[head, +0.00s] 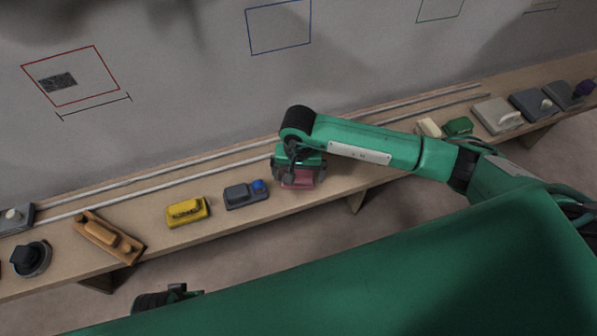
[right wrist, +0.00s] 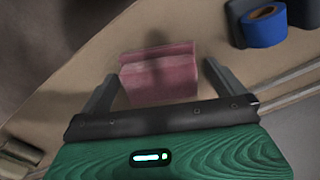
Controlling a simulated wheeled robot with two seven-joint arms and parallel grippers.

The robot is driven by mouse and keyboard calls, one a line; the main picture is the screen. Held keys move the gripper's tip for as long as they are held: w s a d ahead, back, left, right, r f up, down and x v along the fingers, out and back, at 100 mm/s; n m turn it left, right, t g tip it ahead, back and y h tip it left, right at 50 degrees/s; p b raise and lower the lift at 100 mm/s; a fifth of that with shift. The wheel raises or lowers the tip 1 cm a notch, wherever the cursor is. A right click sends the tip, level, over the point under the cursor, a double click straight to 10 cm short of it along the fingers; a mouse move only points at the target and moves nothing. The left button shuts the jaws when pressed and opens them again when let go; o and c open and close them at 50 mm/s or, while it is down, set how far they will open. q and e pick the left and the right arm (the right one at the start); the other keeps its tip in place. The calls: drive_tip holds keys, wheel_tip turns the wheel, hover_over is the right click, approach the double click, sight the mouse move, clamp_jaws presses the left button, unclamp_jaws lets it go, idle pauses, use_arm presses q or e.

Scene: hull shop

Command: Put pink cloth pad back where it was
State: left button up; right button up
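The pink cloth pad (head: 297,180) is on the long wooden bench, below my right gripper (head: 298,182). In the right wrist view the pink pad (right wrist: 159,72) is a ridged block between the two fingers of my right gripper (right wrist: 165,80). The fingers are spread wide, with a gap visible on each side of the pad. The pad seems to rest on the bench top. A dark part, probably of my left gripper (head: 167,299), shows low in the head view, mostly hidden behind my green body; its fingers cannot be made out.
A grey block with a blue roll (head: 245,194) is just left of the pad, then a yellow block (head: 187,211) and an orange-brown tool (head: 110,236). Grey rails run along the bench (head: 160,240) behind. Bare bench lies right of the pad. A red outline with a dark patch (head: 58,82) is on the wall.

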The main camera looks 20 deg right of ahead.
sight(298, 171)
drive_tip(key=shift+r, duration=0.15)
wheel_tip(298, 171, up, 12)
idle(0.4)
idle(0.3)
